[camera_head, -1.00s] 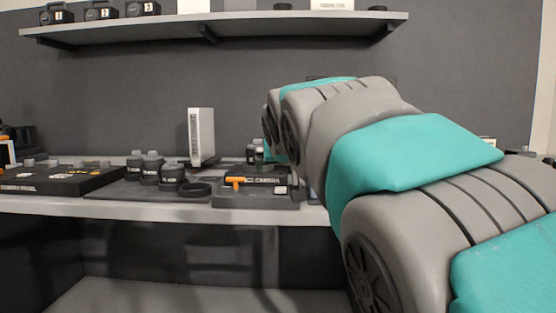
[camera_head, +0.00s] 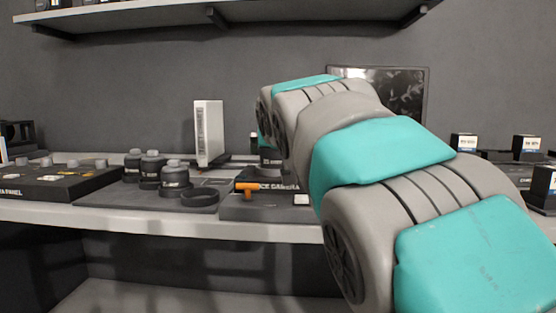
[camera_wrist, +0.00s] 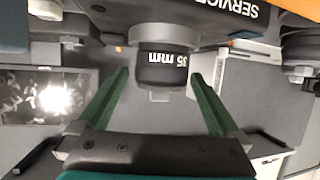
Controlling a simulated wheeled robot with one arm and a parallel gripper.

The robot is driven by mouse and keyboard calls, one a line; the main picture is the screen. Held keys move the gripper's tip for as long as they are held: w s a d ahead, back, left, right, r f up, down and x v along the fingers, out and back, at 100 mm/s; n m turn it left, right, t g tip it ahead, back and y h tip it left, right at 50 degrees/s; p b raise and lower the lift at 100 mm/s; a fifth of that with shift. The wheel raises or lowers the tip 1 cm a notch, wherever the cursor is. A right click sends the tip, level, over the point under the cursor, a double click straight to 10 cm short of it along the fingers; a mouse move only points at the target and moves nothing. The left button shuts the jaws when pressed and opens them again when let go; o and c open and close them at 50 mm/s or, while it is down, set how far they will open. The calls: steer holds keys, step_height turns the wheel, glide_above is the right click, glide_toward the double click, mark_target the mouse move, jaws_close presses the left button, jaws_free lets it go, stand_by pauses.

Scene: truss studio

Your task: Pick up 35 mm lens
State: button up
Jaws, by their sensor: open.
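The 35 mm lens (camera_wrist: 163,66) is a dark cylinder with a grey end and white "35 mm" lettering, upside down in the wrist view. It stands by the dark panel lettered "SERVICE" (camera_wrist: 222,13). My gripper (camera_wrist: 160,76) is open, its two green fingers pointing towards the lens. The fingertips appear on either side of the lens, with a visible gap at each side; I cannot tell the depth between them. In the head view my arm hides the gripper, and I cannot pick out this lens for sure.
In the head view, several dark lenses (camera_head: 174,176) and a black ring (camera_head: 199,198) stand left of the service camera tray (camera_head: 245,208), which carries an orange-handled thing (camera_head: 247,187). A white upright box (camera_head: 208,133) stands behind. A shelf (camera_head: 160,18) runs above; a dark screen (camera_head: 405,92) is at the back.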

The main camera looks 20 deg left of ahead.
mark_target(272, 153)
steer(key=x, duration=0.5)
steer(key=shift+f+p, duration=0.1)
steer(key=shift+p, duration=0.2)
jaws_close()
stand_by(0.5)
